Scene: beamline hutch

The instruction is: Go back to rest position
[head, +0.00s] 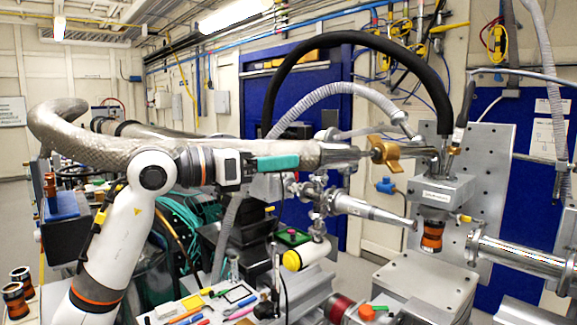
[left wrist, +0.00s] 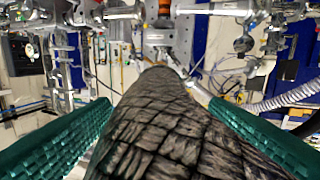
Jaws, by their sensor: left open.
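My left arm comes in from the left in the head view, and its gripper (head: 297,161) points right with a teal finger showing in front of a silver wrapped pipe (head: 85,135). In the left wrist view the two teal fingers of the left gripper (left wrist: 160,105) are wide apart. The wrapped pipe (left wrist: 160,135) fills much of the gap between them in that view. I cannot tell whether the fingers touch it. No loose object is held. My right gripper is not in view.
A tool tray (head: 215,308) lies below the gripper. A metal nozzle (head: 370,210) and a grey block (head: 443,188) with an orange-black cylinder (head: 432,238) under it stand to the right. A black hose (head: 360,40) arches above. Orange-black cylinders (head: 15,299) stand at lower left.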

